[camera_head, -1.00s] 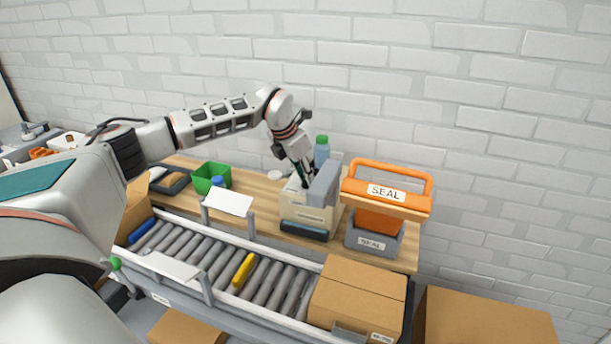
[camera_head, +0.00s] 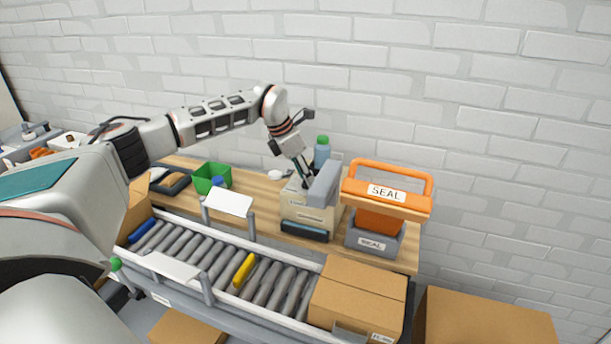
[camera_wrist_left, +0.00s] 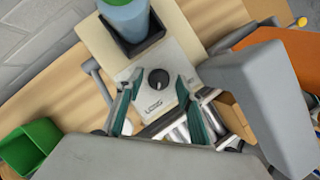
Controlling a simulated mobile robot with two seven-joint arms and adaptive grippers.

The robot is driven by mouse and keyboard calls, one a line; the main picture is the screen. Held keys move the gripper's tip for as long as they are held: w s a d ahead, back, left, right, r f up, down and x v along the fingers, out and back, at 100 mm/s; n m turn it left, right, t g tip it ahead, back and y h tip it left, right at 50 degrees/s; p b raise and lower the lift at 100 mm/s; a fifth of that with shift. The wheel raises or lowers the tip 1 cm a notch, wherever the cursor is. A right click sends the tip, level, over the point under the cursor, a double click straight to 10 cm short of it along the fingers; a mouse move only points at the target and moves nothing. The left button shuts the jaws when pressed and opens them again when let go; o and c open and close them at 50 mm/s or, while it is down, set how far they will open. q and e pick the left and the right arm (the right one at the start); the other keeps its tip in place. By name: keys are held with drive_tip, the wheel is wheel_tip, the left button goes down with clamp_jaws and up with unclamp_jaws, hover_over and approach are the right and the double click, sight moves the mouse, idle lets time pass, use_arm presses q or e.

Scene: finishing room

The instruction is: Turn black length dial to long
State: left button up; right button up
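The black length dial (camera_wrist_left: 158,79) is a small round knob with a light pointer mark, on a pale plate of the beige machine (camera_wrist_left: 190,42). Dark print below the knob seems to read "LONG"; I cannot read the pointer's setting surely. In the head view the machine (camera_head: 305,214) stands on the wooden bench, and the dial is hidden. My left gripper (camera_head: 304,176) points down over the machine's top. In the left wrist view its teal fingers (camera_wrist_left: 159,82) are open, one on each side of the dial, apart from it. My right gripper is not in view.
A grey arm (camera_head: 324,185) of the machine rises close right of my gripper. A blue bottle with green cap (camera_head: 322,152) stands behind. The orange SEAL device (camera_head: 385,200) is to the right, a green bin (camera_head: 209,176) to the left. A roller conveyor (camera_head: 215,259) runs in front.

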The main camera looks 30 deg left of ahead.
use_arm(q)
drive_tip(key=v, duration=1.2)
drive_tip(key=shift+w, duration=0.1)
idle(0.4)
